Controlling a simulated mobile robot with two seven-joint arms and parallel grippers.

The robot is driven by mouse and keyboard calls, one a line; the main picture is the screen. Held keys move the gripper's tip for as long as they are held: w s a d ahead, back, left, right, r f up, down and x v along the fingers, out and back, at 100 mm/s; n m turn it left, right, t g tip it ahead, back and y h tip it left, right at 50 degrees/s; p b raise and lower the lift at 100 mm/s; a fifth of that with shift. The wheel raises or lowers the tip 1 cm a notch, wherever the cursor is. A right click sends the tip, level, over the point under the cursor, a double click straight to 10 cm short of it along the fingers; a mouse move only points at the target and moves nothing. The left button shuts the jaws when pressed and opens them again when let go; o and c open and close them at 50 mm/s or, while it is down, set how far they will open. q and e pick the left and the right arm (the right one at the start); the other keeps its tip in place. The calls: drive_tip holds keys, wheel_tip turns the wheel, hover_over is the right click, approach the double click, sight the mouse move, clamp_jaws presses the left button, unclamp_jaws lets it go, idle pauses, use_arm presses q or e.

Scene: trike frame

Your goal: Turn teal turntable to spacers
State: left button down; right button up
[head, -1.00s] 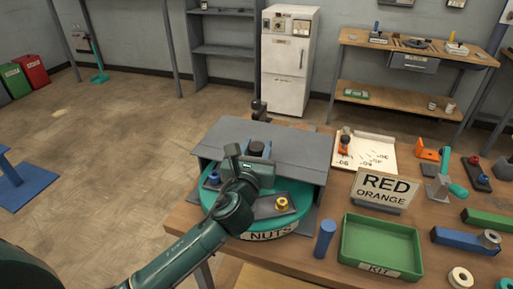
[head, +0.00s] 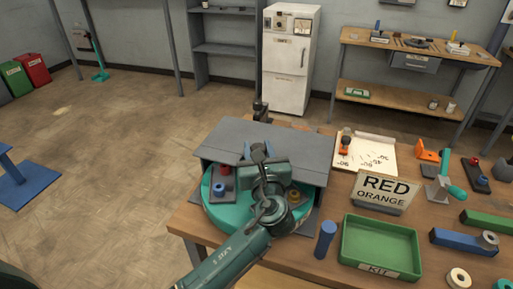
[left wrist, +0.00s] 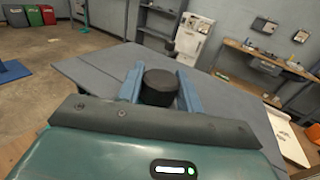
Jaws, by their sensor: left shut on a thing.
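The teal turntable (head: 213,212) sits on the wooden table, its back half under a grey cover. On its left part is a dark tray with a blue piece (head: 219,189) and a red piece (head: 224,170). A yellow piece (head: 294,196) shows on its right part. My left gripper (head: 257,150) reaches over the turntable. In the left wrist view its blue fingers (left wrist: 160,88) are shut on a dark round knob (left wrist: 160,78). My arm hides the turntable's front, and no label or spacers can be made out there. My right gripper is out of view.
The grey cover (head: 225,138) lies close around the gripper. A dark upright object (head: 260,110) stands behind it. To the right are a blue cylinder (head: 325,239), a green kit tray (head: 350,245), a RED ORANGE sign (head: 385,190) and a white board (head: 375,155).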

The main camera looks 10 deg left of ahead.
use_arm(q)
drive_tip(key=shift+n+g+y, duration=0.7)
drive_tip(key=shift+n+y, duration=0.3)
drive_tip(key=shift+y, duration=0.4)
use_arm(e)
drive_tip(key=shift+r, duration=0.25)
use_arm(q)
drive_tip(key=c, duration=0.9)
unclamp_jaws()
drive_tip(key=shift+c, duration=0.2)
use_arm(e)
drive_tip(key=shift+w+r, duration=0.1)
use_arm(q)
drive_tip(key=shift+p, duration=0.3)
